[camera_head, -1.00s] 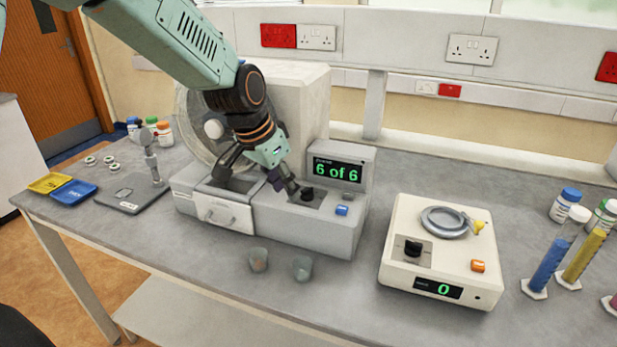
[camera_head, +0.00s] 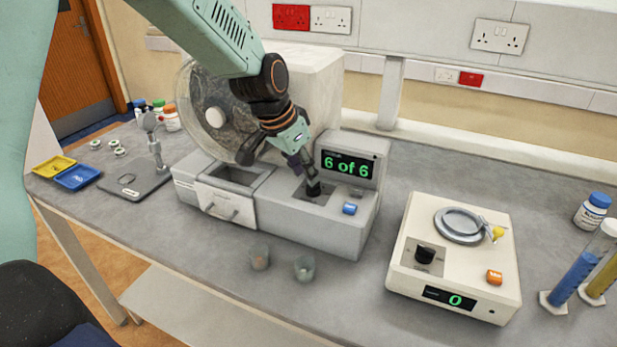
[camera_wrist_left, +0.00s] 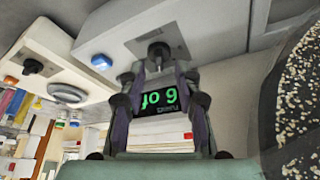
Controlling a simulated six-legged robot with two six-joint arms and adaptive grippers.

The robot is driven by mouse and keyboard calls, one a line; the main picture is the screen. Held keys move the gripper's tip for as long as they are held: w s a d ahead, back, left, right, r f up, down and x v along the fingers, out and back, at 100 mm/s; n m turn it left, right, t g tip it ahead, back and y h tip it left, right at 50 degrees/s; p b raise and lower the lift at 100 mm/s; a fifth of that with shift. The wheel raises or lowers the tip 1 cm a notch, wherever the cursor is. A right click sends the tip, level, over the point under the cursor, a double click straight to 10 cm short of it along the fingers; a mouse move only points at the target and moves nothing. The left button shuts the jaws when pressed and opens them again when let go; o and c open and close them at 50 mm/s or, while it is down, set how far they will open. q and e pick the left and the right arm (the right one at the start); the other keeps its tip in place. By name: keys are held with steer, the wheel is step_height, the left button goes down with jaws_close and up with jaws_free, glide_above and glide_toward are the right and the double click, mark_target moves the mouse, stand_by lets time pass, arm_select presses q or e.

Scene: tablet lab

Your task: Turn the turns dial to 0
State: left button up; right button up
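The grey drum machine (camera_head: 280,205) has a green-lit display (camera_head: 347,165) reading "6 of 6". A black dial (camera_head: 313,188) sits in a recess below the display. My left gripper (camera_head: 309,178) reaches down over this dial, and its fingers partly cover it. In the left wrist view the dial (camera_wrist_left: 158,50) lies just beyond and between the fingertips (camera_wrist_left: 159,70), which stand apart with nothing visibly gripped. Contact with the dial cannot be told. The cream device (camera_head: 455,250) has another black dial (camera_head: 425,253) and a display reading "0". My right gripper is not in view.
A blue button (camera_head: 349,208) lies right of the grey machine's dial. Two small cups (camera_head: 304,268) stand in front of the machine. A scale-like plate (camera_head: 136,182) and yellow and blue trays (camera_head: 78,178) are at left. Bottles and cylinders stand at right.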

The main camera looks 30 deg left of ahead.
mark_target(308, 186)
arm_select(q)
steer(key=x, duration=0.3)
steer(key=shift+w+d+f, duration=0.1)
steer(key=shift+w+d, duration=0.15)
steer(key=shift+w, duration=0.05)
steer(key=shift+s+a, duration=0.2)
steer(key=shift+s, duration=0.1)
steer(key=shift+c, duration=0.2)
steer(key=shift+w+d, duration=0.1)
steer(key=shift+w, duration=0.1)
jaws_close()
